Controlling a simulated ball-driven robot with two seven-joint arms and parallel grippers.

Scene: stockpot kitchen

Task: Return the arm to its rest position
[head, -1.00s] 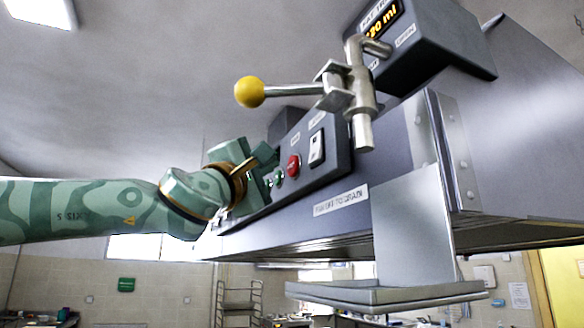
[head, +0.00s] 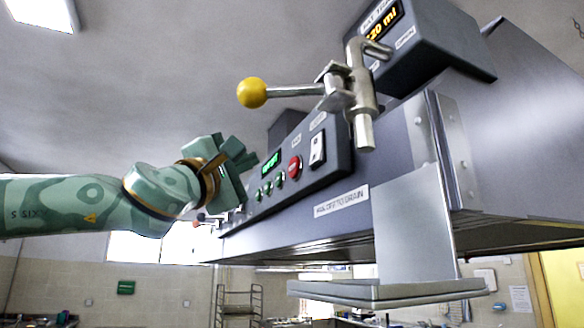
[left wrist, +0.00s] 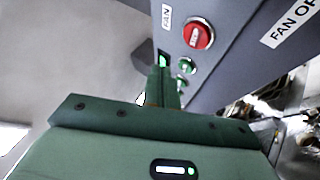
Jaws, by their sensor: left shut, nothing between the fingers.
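My left arm (head: 60,205), patterned in green, comes in from the left in the head view. Its gripper (head: 240,152) is shut and empty, a little left of the dark control panel (head: 335,150) and apart from it as far as I can tell. The panel carries several green buttons (head: 268,188), a red button (head: 295,167), a white switch (head: 317,150) and a lit green display (head: 270,163). In the left wrist view the shut fingers (left wrist: 160,85) point toward the panel, near the red button (left wrist: 198,34) and a green button (left wrist: 186,66). My right gripper is not in view.
A tap (head: 360,95) with a yellow-knobbed lever (head: 252,92) sticks out right of the panel, under a box with a lit readout (head: 384,24). A metal tray (head: 390,292) hangs below it. A rack (head: 238,302) stands far behind. Free space lies left of the panel.

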